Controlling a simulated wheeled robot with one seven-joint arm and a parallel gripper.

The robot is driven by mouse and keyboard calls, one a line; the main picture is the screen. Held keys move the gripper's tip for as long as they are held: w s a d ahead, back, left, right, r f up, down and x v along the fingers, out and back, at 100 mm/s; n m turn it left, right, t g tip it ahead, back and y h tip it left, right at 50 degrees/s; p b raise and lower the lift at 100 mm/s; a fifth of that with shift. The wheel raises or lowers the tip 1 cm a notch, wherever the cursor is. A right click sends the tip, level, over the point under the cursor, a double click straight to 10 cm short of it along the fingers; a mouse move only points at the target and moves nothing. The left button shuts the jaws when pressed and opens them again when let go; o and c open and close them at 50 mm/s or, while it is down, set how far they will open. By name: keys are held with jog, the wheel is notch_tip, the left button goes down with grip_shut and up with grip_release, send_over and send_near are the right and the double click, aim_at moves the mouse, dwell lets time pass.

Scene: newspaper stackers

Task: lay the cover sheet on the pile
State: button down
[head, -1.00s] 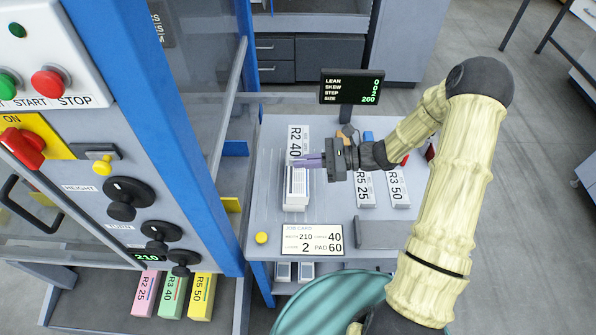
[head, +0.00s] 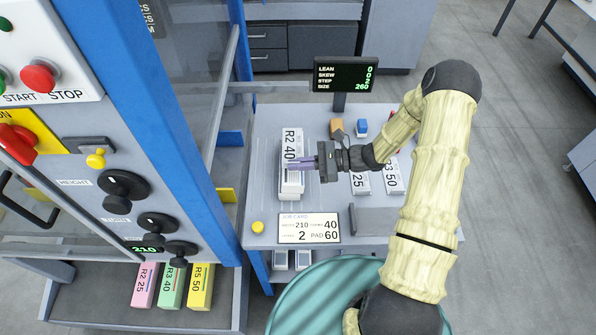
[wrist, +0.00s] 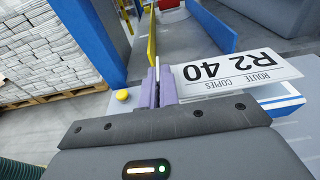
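The white cover sheet (head: 290,146), printed "R2 40", extends level from the fingers of my gripper (head: 301,163). The purple fingers look closed on its edge. In the wrist view the sheet (wrist: 232,70) lies to the right of the closed fingers (wrist: 158,88). The white pile (head: 291,190) stands on the grey table (head: 262,190). The sheet overlaps the pile's far part, and the pile's near end shows below it. I cannot tell whether sheet and pile touch.
A display (head: 345,75) stands behind. The job card (head: 308,228) and a yellow button (head: 257,228) are at the front. Label stacks (head: 361,180) lie to the right. The blue machine post (head: 160,130) and a yellow plate (head: 227,196) stand to the left.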

aim_at(299, 176)
jog(key=shift+f, duration=1.95)
jog(key=shift+f, duration=0.15)
jog(key=c, duration=1.6)
grip_release()
jog(key=shift+c, duration=0.2)
jog(key=shift+d+r, duration=0.1)
jog(key=shift+r, duration=0.1)
jog(key=d+r+b, duration=0.1)
jog(key=d, duration=1)
jog(key=shift+s+d+r+b, duration=0.2)
jog(key=shift+d+r+b, duration=0.1)
jog(key=shift+d+r, duration=0.05)
